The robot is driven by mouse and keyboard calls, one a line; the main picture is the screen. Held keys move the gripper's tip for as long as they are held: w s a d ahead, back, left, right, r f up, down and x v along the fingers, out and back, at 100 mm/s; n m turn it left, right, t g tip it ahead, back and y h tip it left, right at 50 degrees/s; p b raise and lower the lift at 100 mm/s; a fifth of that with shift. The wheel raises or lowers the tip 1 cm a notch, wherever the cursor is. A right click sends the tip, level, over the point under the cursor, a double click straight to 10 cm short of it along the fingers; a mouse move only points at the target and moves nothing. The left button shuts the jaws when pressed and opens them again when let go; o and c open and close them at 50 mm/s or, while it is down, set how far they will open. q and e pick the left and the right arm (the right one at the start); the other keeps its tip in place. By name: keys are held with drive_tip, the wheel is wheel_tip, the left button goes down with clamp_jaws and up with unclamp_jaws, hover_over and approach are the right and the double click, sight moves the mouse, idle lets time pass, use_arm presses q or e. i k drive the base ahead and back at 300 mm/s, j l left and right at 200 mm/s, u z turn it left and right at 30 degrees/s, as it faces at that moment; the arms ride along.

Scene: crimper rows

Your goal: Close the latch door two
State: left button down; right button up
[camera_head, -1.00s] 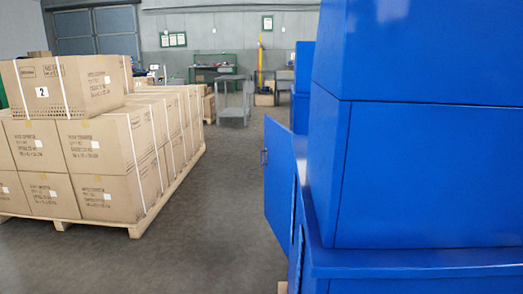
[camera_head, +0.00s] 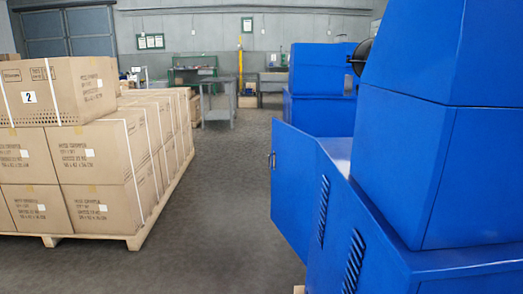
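A blue door (camera_head: 292,188) with a small handle (camera_head: 271,160) near its outer edge stands open, swung out from a blue machine cabinet (camera_head: 372,236) on the right of the head view. The cabinet side has dark vent slots. I cannot tell from a label whether this is door two. The latch details are too small to make out. Neither of my grippers shows in the head view.
Stacked cardboard boxes (camera_head: 90,165) stand on a wooden pallet (camera_head: 140,238) at the left. Another blue machine (camera_head: 320,90) stands beyond the door. A grey table (camera_head: 217,100) is farther back. The floor aisle (camera_head: 220,200) between boxes and door is clear.

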sight(294, 151)
drive_tip(key=i+j+z, duration=0.1)
drive_tip(key=j, duration=0.25)
drive_tip(key=i+j+z, duration=0.1)
drive_tip(key=j, duration=0.25)
drive_tip(key=i+j+z, duration=0.1)
drive_tip(key=j, duration=0.3)
drive_tip(key=i+j+z, duration=0.2)
drive_tip(key=i+j, duration=0.25)
drive_tip(key=i+j+z, duration=0.2)
drive_tip(key=i+j, duration=0.15)
drive_tip(key=j, duration=0.2)
drive_tip(key=i+j+z, duration=0.15)
drive_tip(key=i+j, duration=0.25)
drive_tip(key=i+j+z, duration=0.2)
drive_tip(key=i+j, duration=0.2)
drive_tip(key=j, duration=0.2)
